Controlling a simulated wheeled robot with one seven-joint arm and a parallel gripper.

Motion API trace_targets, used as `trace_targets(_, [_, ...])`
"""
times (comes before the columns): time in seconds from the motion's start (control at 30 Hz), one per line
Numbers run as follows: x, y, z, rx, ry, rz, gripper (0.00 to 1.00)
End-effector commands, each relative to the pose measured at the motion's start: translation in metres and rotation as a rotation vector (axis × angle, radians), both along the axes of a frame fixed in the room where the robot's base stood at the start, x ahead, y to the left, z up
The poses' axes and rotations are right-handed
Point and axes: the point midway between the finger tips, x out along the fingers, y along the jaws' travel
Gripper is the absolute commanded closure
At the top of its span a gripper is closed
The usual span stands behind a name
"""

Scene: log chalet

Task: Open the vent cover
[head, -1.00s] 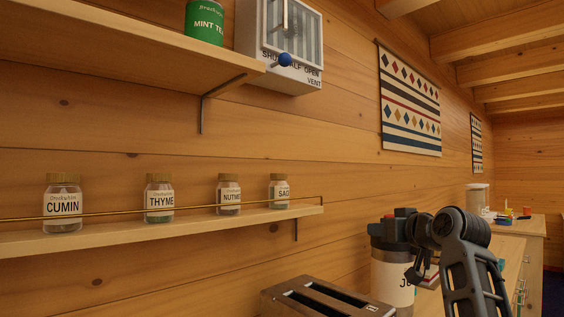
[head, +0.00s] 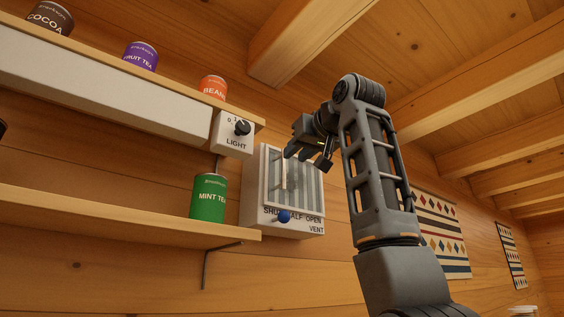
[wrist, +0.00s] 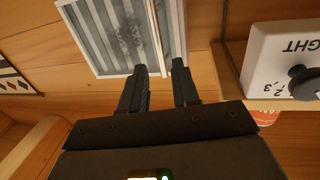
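The vent (head: 282,225) is a white box on the log wall with a grey striped grille. A thin upright bar (head: 283,170) stands out on its front. A blue knob (head: 284,216) sits low on the box, by the SHUT and HALF lettering, with OPEN further right. My gripper (head: 305,160) is in front of the vent's upper right part, fingers apart and empty. In the wrist view the grille (wrist: 115,35) appears upside down, and the pale bar (wrist: 157,35) shows between the two fingertips (wrist: 159,68). I cannot tell whether they touch it. The knob is out of the wrist view.
A green mint tea tin (head: 208,198) stands on the shelf (head: 120,218) left of the vent. Ceiling beams (head: 310,40) are overhead.

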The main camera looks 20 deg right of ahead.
Motion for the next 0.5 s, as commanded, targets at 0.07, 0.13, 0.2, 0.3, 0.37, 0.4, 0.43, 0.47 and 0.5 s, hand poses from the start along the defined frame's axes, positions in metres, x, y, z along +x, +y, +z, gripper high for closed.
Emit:
trace_targets(0.07, [0.006,0.001,0.001,0.001,0.004,0.0,0.7])
trace_targets(0.13, [0.015,0.002,0.002,0.001,0.004,0.0,0.7])
trace_targets(0.2, [0.025,0.003,0.002,0.001,0.004,0.0,0.7])
trace_targets(0.3, [0.041,0.005,0.002,0.0,0.005,-0.001,0.7])
trace_targets(0.37, [0.05,0.006,0.002,0.0,0.005,-0.001,0.7])
trace_targets(0.4, [0.056,0.006,0.002,0.0,0.005,-0.001,0.7])
trace_targets(0.43, [0.06,0.007,0.002,0.001,0.004,-0.001,0.7])
trace_targets(0.47, [0.063,0.007,0.002,0.001,0.004,-0.001,0.7])
trace_targets(0.5, [0.067,0.008,0.001,0.001,0.004,-0.001,0.7])
